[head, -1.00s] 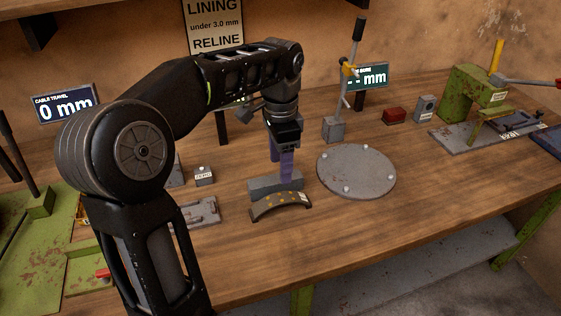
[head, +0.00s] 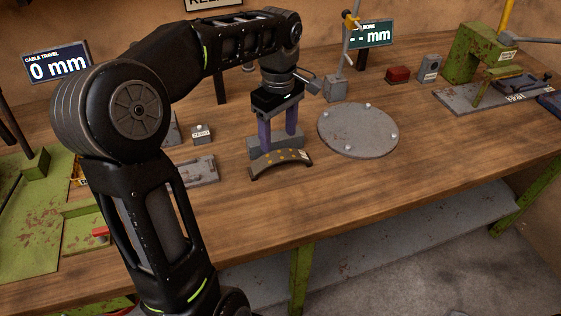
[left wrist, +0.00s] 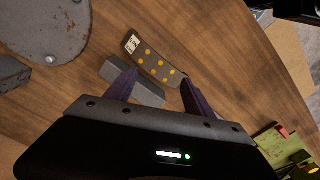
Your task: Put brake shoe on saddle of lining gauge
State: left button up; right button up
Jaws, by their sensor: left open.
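The brake shoe (head: 281,159) is a dark curved piece with yellow dots and a pale label. It lies on the bench in front of a grey block (head: 259,143); whether they touch is unclear. It also shows in the left wrist view (left wrist: 155,62), just beyond the fingertips. My left gripper (head: 278,134) is open and empty, pointing down just behind the shoe, its purple fingers spread. In the left wrist view the left finger overlaps the grey block (left wrist: 145,91). I cannot tell for sure which fixture is the lining gauge or its saddle. My right gripper is not seen.
A round grey plate (head: 357,130) with studs lies right of the shoe. A red box (head: 398,75), a grey box (head: 430,68) and a green frame (head: 472,55) stand farther right. A grey fixture (head: 200,172) is to the left. The bench's front right is clear.

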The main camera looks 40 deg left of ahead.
aim_at(281, 155)
pick_arm(q)
jog(key=n, duration=0.6)
jog(key=shift+w+d, duration=0.15)
jog(key=shift+d, duration=0.05)
jog(key=n, duration=0.6)
jog(key=shift+n, duration=0.3)
jog(key=shift+f, duration=1.3)
jog(key=shift+w+a+f+p, duration=0.1)
jog(key=shift+f+p, duration=0.5)
jog(key=shift+f, duration=2)
jog(key=shift+c, duration=0.2)
